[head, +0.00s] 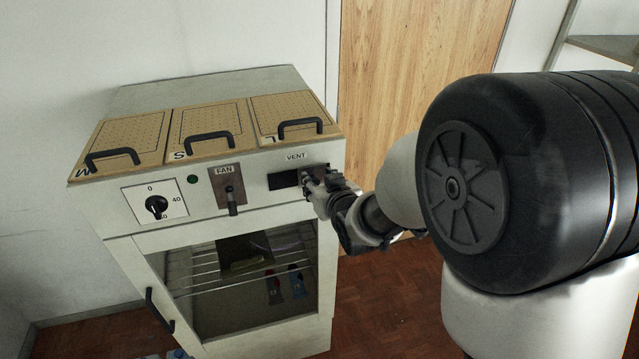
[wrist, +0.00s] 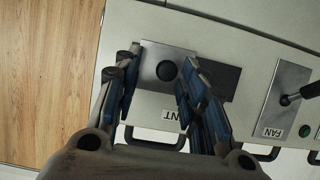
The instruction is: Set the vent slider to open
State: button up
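The vent slider (wrist: 151,62) is a grey plate with a round black knob (wrist: 166,71) on the white front panel. In the wrist view, which is turned over, the plate covers one end of a dark slot (wrist: 222,80); the uncovered part lies on the FAN side. In the head view the dark slot (head: 284,181) shows under the VENT label (head: 296,156), and my gripper (head: 311,182) hides most of the plate at its right end. My gripper (wrist: 160,62) is open in the wrist view, one finger on each side of the knob, with gaps visible.
The FAN lever (head: 231,200) and a rotary dial (head: 156,206) are left of the vent. Three lidded bins with black handles (head: 300,124) top the cabinet. Its oven-like window (head: 235,285) is below. A wooden door (head: 410,60) stands behind on the right.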

jog(key=shift+s, duration=0.1)
jog(key=v, duration=0.7)
jog(key=shift+s, duration=0.2)
jog(key=s+d+f+m+g+h+b, duration=0.1)
jog(key=s+d+g, duration=0.3)
jog(key=s, duration=1)
jog(key=s+d+f+m+g+h+b, duration=0.2)
jog(key=s+d+g+b, duration=0.2)
jog(key=s, duration=1)
jog(key=d, duration=0.3)
jog(key=shift+s+h, duration=0.25)
jog(key=shift+h, duration=0.15)
jog(key=shift+a+f, duration=0.1)
